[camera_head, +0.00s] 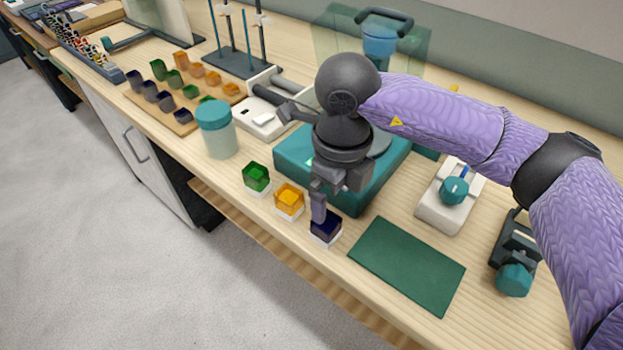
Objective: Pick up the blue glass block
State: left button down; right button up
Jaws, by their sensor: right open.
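The blue glass block (328,229) is dark and small and sits on a white base near the front edge of the bench. It is the rightmost in a short row with a green glass block (256,177) and an amber glass block (290,197). My right gripper (319,209) comes down from above, open, with its fingers at the blue block. One finger shows in front of the block's upper left part; the other is hard to make out. I cannot tell whether the fingers touch the block. My left gripper is not in view.
A dark green mat (407,265) lies right of the blue block. A teal scale-like device (292,152) stands behind the row. A teal-lidded jar (215,130) stands to the left. A board (207,109) carries several coloured blocks. A white device (449,198) stands behind the mat.

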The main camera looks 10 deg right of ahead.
aim_at(326, 227)
jog(key=shift+w+f, duration=0.1)
jog(key=shift+w, duration=0.4)
jog(key=f, duration=0.2)
jog(key=f+b, duration=0.1)
jog(key=f, duration=0.1)
jog(key=shift+s+f, duration=0.1)
jog(key=shift+s, duration=0.3)
jog(key=f, duration=0.1)
jog(key=f+b, duration=0.1)
jog(key=f, duration=0.1)
jog(key=a+f+b, duration=0.1)
jog(key=f, duration=0.1)
jog(key=shift+w+f, duration=0.25)
jog(key=shift+d, duration=0.1)
jog(key=shift+r, duration=0.1)
jog(key=shift+c, duration=1)
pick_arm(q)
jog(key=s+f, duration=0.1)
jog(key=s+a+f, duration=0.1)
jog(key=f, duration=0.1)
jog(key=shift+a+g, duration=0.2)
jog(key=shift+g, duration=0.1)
pick_arm(e)
grip_shut()
